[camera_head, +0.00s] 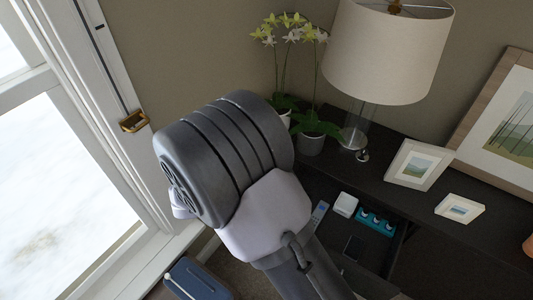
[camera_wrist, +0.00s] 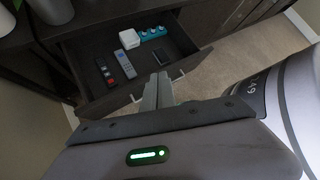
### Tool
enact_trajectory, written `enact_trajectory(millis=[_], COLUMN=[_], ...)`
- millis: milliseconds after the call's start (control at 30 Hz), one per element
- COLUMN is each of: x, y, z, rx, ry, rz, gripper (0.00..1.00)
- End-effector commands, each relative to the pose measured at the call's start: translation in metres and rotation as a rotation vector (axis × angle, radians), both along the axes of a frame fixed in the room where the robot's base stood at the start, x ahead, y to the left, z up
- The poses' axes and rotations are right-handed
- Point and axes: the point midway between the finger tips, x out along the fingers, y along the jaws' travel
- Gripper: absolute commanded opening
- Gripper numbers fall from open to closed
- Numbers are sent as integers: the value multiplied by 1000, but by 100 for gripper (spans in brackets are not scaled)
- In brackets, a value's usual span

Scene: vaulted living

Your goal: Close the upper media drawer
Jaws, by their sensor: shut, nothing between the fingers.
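The upper media drawer stands open in the dark console; its front panel (camera_wrist: 112,102) faces me in the wrist view, and its interior (camera_head: 333,232) shows in the head view. My gripper (camera_wrist: 160,80) is shut and empty. Its fingertips overlap the middle of the drawer front in the wrist view; I cannot tell whether they touch it.
On the console top stand a lamp (camera_head: 385,50), potted orchids (camera_head: 311,143), small framed pictures (camera_head: 418,164) and a large framed picture (camera_head: 510,125). A blue object (camera_head: 197,281) stands near the window at left. Carpet (camera_wrist: 225,72) is clear beside the drawer.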

Motion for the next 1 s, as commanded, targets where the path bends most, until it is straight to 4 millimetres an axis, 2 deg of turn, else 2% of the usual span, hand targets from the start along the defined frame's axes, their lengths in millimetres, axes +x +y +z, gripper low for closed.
enact_trajectory(millis=[33, 100, 200, 300, 400, 533, 1000], x=[-3, -6, -19, -32, -38, -29, 53], y=[20, 46, 72, 85, 89, 83, 35], z=[-34, -82, -142, -182, -201, -209, -237], rx=[-143, -357, -634, -829, -925, -943, -938], ry=[101, 239, 389, 479, 519, 529, 529], rz=[217, 530, 879, 1094, 1188, 1204, 1198], gripper=[0, 0, 0, 0, 0, 0, 0])
